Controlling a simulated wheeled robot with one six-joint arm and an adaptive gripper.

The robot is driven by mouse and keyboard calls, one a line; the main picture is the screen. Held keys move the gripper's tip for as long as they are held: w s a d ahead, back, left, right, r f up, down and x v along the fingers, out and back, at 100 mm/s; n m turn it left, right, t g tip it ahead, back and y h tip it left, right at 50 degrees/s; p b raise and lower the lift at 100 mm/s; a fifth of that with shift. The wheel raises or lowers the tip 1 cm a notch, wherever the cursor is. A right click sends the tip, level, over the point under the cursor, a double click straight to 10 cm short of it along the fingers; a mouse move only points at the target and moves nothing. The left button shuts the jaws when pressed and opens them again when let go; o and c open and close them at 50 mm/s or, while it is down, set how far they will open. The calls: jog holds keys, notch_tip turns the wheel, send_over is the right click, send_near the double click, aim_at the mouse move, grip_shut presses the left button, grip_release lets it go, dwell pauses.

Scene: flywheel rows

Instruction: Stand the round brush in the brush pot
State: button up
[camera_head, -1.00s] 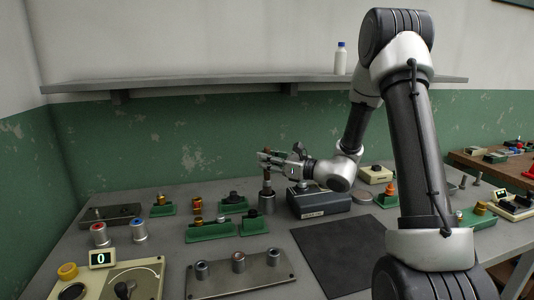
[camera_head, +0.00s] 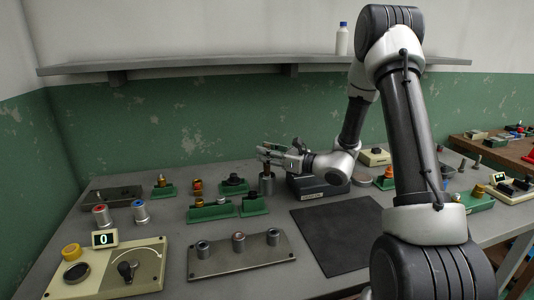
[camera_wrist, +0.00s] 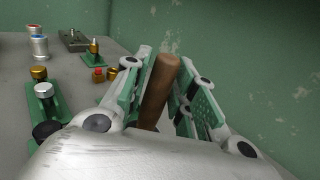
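My gripper (camera_head: 266,157) is over the metal brush pot (camera_head: 267,186), left of the dark box. In the wrist view its two green-padded fingers (camera_wrist: 163,88) stand either side of the brown handle of the round brush (camera_wrist: 161,90) and look closed on it. The handle leans a little to the right in that view. In the head view the brush (camera_head: 267,170) runs down from the fingers to the pot mouth. Its lower end is hidden, and I cannot tell how deep it sits.
A dark box (camera_head: 318,187) stands just right of the pot. Green holders (camera_head: 210,212) with small parts lie to the left, and a grey plate with pegs (camera_head: 240,258) in front. A dark mat (camera_head: 340,235) is bare. A shelf (camera_head: 230,62) runs along the wall behind.

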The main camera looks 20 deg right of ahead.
jog(key=shift+o, duration=1.3)
jog(key=shift+d, duration=0.1)
jog(key=v, duration=1.2)
